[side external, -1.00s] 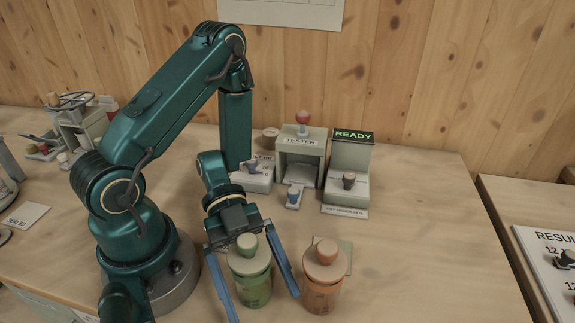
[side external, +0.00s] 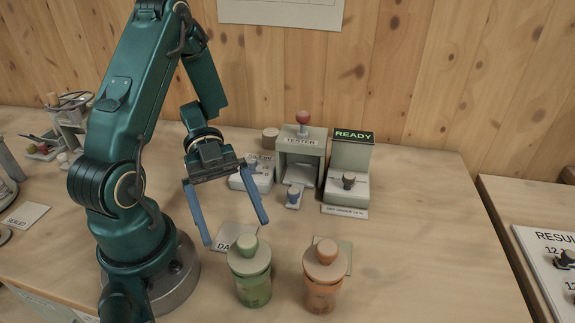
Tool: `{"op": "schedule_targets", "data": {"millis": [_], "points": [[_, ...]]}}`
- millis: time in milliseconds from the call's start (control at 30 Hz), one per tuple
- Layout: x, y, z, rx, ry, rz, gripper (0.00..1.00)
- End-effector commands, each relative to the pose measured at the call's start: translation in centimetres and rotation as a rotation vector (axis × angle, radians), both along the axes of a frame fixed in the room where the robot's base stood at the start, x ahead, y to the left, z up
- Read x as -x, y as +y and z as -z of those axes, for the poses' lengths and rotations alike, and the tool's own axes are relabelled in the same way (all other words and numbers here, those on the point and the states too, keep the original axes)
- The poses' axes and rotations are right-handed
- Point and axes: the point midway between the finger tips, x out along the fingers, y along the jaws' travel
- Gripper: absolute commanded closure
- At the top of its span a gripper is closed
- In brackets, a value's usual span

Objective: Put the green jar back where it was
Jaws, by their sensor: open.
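The green jar (side external: 252,285) stands upright with its lid on at the front middle of the bench. A light card (side external: 228,236) with partly hidden lettering lies behind it and shows at its left. The orange jar (side external: 322,290) stands upright to its right, with a greenish card (side external: 340,250) partly hidden behind it. My gripper (side external: 236,232) is open and empty, with its two blue fingers spread above and behind the green jar. The fingers are clear of the jar.
A tester (side external: 302,142) with a red knob stands at the back, beside a display (side external: 353,136) reading READY. A result board (side external: 550,265) lies on a separate surface at the right. The bench right of the orange jar is clear.

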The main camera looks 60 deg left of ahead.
Motion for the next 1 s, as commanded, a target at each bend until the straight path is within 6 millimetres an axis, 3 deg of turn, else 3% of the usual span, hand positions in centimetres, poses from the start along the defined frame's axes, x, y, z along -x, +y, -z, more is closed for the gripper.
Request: {"op": "schedule_targets", "data": {"millis": [167, 267, 333, 400, 500, 600, 767, 867, 1000], "points": [[-1.7, 0.5, 0.1, -0.061, -0.056, -0.053, 0.03], [-5.8, 0.4, 0.5, -0.19, -0.18, -0.183, 0.03], [-9.8, 0.9, 0.3, -0.308, -0.294, -0.324, 0.03], [-13.7, 1.9, -0.9, -0.425, -0.398, -0.492, 0.03], [-17.6, 3.8, -3.4, -0.553, -0.496, -0.73, 0.03], [-19.5, 5.8, -6.2, -0.642, -0.538, -0.963, 0.03], [-18.8, 8.5, -10.2, -0.717, -0.473, -1.339, 0.03], [-16.1, 8.9, -11.4, -0.715, -0.324, -1.547, 0.03], [-10.9, 6.9, -10.8, -0.664, -0.011, -1.704, 0.03]]}}
